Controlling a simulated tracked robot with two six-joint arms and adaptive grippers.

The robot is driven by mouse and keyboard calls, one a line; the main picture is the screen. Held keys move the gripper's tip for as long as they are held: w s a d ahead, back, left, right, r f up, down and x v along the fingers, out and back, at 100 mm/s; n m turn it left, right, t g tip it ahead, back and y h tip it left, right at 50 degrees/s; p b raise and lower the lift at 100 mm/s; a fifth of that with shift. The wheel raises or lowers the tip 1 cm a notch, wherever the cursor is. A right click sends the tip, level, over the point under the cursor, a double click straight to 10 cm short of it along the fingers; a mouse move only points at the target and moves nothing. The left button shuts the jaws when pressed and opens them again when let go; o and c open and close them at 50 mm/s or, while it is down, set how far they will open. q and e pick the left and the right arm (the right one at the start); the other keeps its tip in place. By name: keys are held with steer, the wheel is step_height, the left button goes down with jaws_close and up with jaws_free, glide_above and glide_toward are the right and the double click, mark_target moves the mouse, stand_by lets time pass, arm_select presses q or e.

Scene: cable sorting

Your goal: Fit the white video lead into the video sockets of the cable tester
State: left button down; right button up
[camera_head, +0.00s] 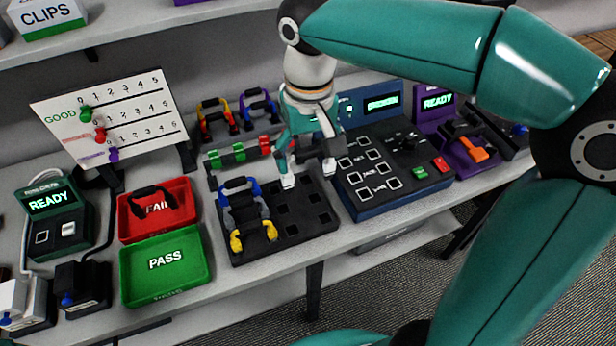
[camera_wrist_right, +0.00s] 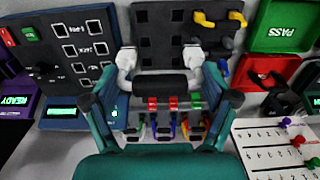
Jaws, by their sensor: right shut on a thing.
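The white video lead (camera_wrist_right: 127,60) has two white plugs and a dark middle bar. My right gripper (camera_head: 306,155) is shut on it and holds it with the plugs downward over the back part of the black tray (camera_head: 249,252). In the right wrist view the gripper (camera_wrist_right: 160,88) has a finger at each side of the lead. I cannot tell how far the plugs are above the tray. The cable tester (camera_head: 398,168) is the blue box just right of the gripper, with rows of paired square sockets and red and green buttons. Its sockets look empty. My left gripper is out of view.
Blue, grey and yellow leads (camera_head: 255,232) sit in the black tray's left column. Red FAIL (camera_head: 135,226) and green PASS (camera_head: 190,288) trays are left; FAIL holds a black lead. Colored leads stand behind. A purple device (camera_head: 470,160) is right of the tester.

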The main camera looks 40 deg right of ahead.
step_height(320, 180, up, 4)
steer(key=shift+f+p, duration=0.2)
steer(key=shift+p, duration=0.15)
steer(key=shift+r+p, duration=1.35)
steer(key=shift+r, duration=0.1)
steer(key=shift+w+f, duration=0.1)
steer(key=shift+f, duration=0.05)
